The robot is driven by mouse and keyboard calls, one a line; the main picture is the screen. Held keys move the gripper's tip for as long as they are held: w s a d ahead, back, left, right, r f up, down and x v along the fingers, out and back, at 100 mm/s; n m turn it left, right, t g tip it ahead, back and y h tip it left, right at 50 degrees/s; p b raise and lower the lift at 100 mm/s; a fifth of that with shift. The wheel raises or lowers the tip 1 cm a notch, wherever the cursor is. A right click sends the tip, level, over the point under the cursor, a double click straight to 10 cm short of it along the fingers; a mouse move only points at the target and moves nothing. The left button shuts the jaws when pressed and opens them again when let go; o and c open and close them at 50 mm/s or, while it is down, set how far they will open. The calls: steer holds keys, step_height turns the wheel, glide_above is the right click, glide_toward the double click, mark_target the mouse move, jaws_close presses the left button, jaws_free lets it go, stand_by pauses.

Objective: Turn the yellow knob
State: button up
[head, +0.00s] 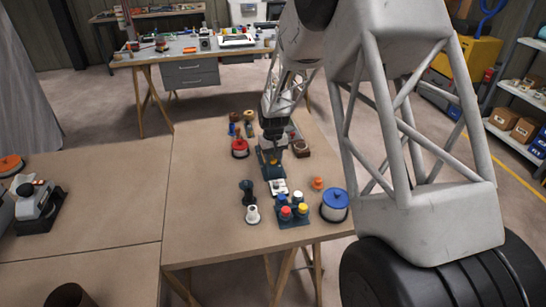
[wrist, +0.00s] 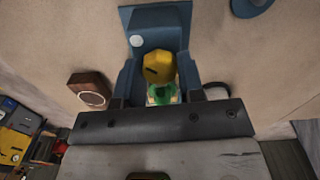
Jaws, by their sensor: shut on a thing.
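The yellow knob (wrist: 159,67) shows in the wrist view, a rounded cap with a dark slot mark. Something green (wrist: 162,93) shows just below it. A blue unit (wrist: 156,22) with a round white spot lies behind the knob. My gripper (wrist: 158,74) has a blue finger on each side of the knob and is shut on it. In the head view my gripper (head: 271,153) reaches down to a small dark blue unit (head: 272,172) on the table. The knob itself is hard to make out there, hidden by the gripper.
On the table (head: 205,215), a red-topped spool (head: 240,148) stands left of my gripper and a brown block (head: 301,149) right. A block with coloured caps (head: 293,221), a white piece (head: 253,214) and a blue-lidded tub (head: 335,205) stand nearer.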

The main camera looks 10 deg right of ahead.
steer(key=m, duration=0.4)
stand_by(0.5)
steer(key=o, duration=0.9)
step_height(320, 180, up, 7)
steer(key=shift+f, duration=0.1)
steer(key=shift+r, duration=0.55)
